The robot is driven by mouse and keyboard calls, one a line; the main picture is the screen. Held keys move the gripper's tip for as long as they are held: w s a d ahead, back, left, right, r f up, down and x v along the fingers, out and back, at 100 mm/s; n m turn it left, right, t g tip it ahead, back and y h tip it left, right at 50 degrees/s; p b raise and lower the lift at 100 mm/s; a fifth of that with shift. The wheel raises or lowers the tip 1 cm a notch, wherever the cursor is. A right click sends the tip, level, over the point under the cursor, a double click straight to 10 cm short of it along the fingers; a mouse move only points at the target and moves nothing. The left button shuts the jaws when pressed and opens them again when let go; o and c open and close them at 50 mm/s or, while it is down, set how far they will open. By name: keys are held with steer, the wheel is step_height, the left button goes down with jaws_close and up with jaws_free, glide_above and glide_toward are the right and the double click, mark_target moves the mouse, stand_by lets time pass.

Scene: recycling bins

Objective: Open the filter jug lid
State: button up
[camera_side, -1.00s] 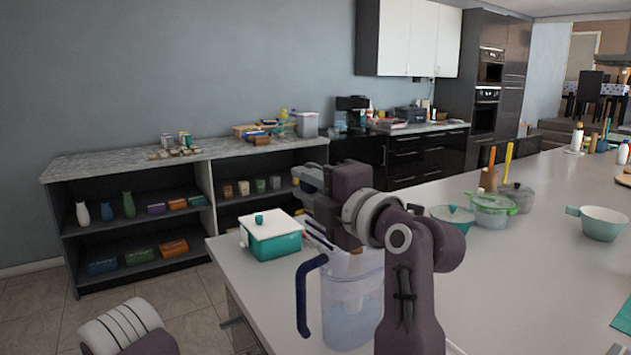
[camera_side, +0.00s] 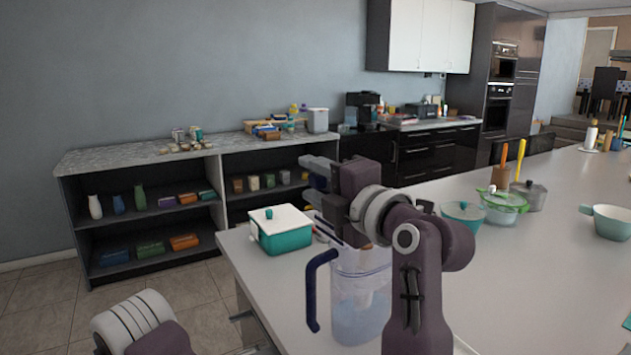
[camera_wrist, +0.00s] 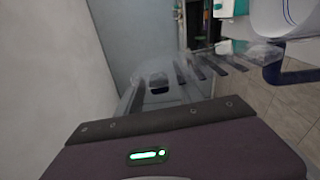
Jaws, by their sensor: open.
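The filter jug (camera_side: 358,305) is a clear, bluish jug standing upright on the near end of the white counter, with a dark blue handle (camera_side: 311,295) on its left. Its top and lid are mostly hidden behind my arm in the side view, so I cannot tell the lid's state. My gripper (camera_side: 314,182) is open and empty, above and a little left of the jug's top, apart from it. In the wrist view the jug (camera_wrist: 285,14) shows at the upper right with its blue handle (camera_wrist: 288,76).
A teal pot with a white lid (camera_side: 282,232) stands on the counter just behind the jug. Teal and green pots (camera_side: 500,205) and a teal pan (camera_side: 608,220) are farther right. A low shelf unit (camera_side: 130,160) stands against the wall. The counter right of my arm has clear room.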

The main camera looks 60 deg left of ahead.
steer(key=w+f+m, duration=0.5)
steer(key=w+m, duration=0.4)
steer(key=m, duration=0.1)
steer(key=w+f+m, duration=0.5)
steer(key=w+m, duration=0.3)
steer(key=m, duration=0.1)
steer(key=d, duration=1.1)
steer(key=shift+w+r, duration=0.2)
steer(key=shift+w, duration=0.1)
